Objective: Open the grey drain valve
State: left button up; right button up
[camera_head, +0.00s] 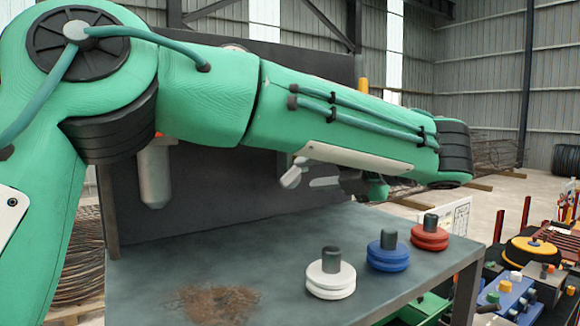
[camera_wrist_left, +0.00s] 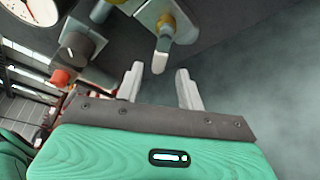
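In the left wrist view a pale grey, round-tipped piece (camera_wrist_left: 162,56), which looks like the drain valve's lever, hangs from a fitting with a yellow-brown part (camera_wrist_left: 166,24). My left gripper (camera_wrist_left: 160,80) is open. Its two pale fingers stand apart, with the lever's tip beyond them, roughly between them in the picture; I see no contact. In the head view the left gripper (camera_head: 307,178) shows below my green forearm, in front of the dark panel. My arm covers much of the panel there, and I cannot make out the valve. My right gripper is not in view.
A pale grey cylinder (camera_head: 155,175) hangs on the panel (camera_head: 230,185). White (camera_head: 330,280), blue (camera_head: 388,257) and red (camera_head: 430,237) knobbed discs stand on the bench (camera_head: 250,250). The wrist view shows a dark knob (camera_wrist_left: 80,46), a red knob (camera_wrist_left: 60,77) and a gauge (camera_wrist_left: 35,10).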

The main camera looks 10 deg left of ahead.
aim_at(293, 175)
pick_arm(q)
jog(key=p+x, duration=0.1)
jog(key=x, duration=0.3)
jog(key=shift+w+a+p, duration=0.1)
jog(key=shift+a+p, duration=0.15)
jog(key=shift+p, duration=0.1)
jog(key=shift+x, duration=0.8)
jog(key=shift+f, duration=0.1)
jog(key=shift+d, duration=0.1)
grip_shut()
